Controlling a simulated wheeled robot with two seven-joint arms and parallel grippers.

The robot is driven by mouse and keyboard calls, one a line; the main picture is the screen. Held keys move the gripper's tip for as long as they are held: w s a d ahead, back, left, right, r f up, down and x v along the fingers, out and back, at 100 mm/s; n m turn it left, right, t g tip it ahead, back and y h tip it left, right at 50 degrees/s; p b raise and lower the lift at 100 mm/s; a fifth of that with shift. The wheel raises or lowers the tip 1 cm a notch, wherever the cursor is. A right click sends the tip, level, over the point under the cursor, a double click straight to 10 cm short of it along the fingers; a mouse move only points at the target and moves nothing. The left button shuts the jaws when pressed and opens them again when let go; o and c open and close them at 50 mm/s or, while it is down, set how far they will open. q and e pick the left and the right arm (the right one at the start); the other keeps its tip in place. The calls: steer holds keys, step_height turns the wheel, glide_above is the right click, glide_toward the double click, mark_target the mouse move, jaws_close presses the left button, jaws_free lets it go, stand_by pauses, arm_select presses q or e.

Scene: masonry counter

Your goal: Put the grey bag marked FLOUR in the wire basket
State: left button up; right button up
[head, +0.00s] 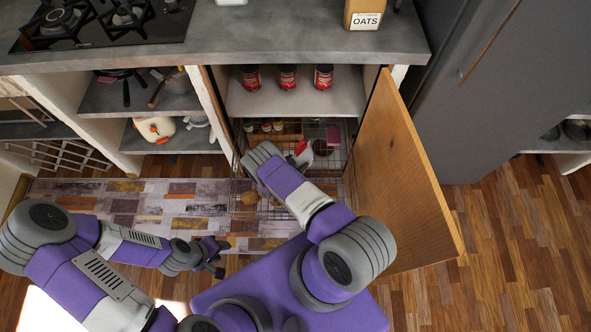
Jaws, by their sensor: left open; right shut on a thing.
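The wire basket (349,182) stands out from the cupboard below the counter, behind the open door. My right arm reaches over it, and my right gripper (262,153) is at its inside, mostly hidden by its own wrist. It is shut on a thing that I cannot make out. A light grey thing with a red patch (302,152) shows just right of the wrist; I cannot read any mark on it. I cannot pick out the FLOUR bag for certain. My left gripper (216,263) is open and empty above the rug, left of the basket.
The open wooden door (408,170) stands close on the right. Red cans (287,77) line the shelf above the basket. Small jars (265,127) and a pink box (333,135) are at its back. The OATS bag (365,15) stands on the counter (300,40). The rug (120,205) is clear.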

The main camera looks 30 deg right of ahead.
steer(key=shift+w+f+b, duration=0.1)
steer(key=shift+f+b, duration=0.9)
steer(key=shift+f, duration=1.25)
steer(key=shift+r, duration=0.1)
steer(key=o, duration=1.5)
steer(key=shift+f, duration=0.2)
steer(key=shift+a+r, duration=0.1)
steer(key=shift+r, duration=0.1)
steer(key=shift+p+v, duration=2.2)
steer(key=shift+v, duration=3.75)
